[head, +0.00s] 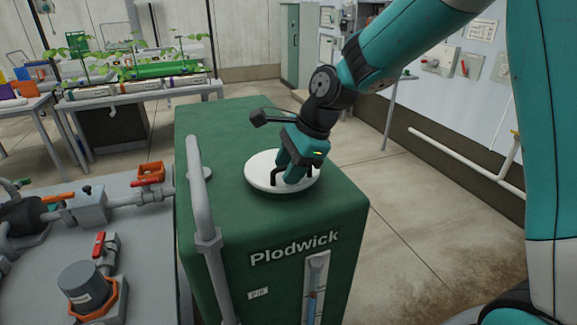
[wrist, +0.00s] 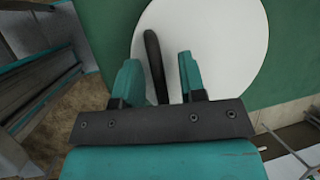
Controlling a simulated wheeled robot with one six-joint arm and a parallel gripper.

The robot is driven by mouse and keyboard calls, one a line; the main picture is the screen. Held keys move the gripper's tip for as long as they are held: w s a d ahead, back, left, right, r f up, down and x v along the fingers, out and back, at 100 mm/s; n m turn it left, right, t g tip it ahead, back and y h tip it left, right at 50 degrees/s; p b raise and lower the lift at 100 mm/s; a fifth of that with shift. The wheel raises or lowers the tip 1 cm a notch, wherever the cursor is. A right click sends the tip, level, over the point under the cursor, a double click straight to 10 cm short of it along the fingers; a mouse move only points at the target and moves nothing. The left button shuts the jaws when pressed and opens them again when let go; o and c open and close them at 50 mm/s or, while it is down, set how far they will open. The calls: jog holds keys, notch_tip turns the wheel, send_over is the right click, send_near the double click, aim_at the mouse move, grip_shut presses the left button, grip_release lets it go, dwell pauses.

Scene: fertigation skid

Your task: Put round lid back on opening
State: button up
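The round white lid (head: 258,178) lies about flat on top of the green tank (head: 335,205) marked "Plodwick". No opening shows; whether the lid covers it or is fully seated, I cannot tell. In the wrist view the lid (wrist: 225,45) fills the upper middle, with a dark bar handle (wrist: 152,55) across it. My gripper (head: 292,180) points down over the lid. In the wrist view its fingers (wrist: 160,78) stand apart on either side of the handle. A gap shows between the handle and the right finger; the handle is close to the left finger.
A grey handrail pipe (head: 200,195) rises at the tank's front left. A grey bench (head: 145,225) with red-handled valves stands left. A plant table (head: 140,95) is behind. The floor at right is mostly clear.

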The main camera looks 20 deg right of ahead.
jog(key=v, duration=1.2)
jog(key=s+a+f+n, duration=0.1)
jog(key=s+a+n, duration=0.2)
jog(key=s+n, duration=0.4)
jog(key=s+a+f+n+g, duration=0.1)
jog(key=s+a+f+n, duration=0.1)
jog(key=s+n, duration=0.6)
jog(key=s+a+f+n+g, duration=0.1)
jog(key=s+a+n, duration=0.3)
jog(key=s+n, duration=0.4)
jog(key=shift+f+n, duration=0.6)
jog(key=shift+n, duration=0.3)
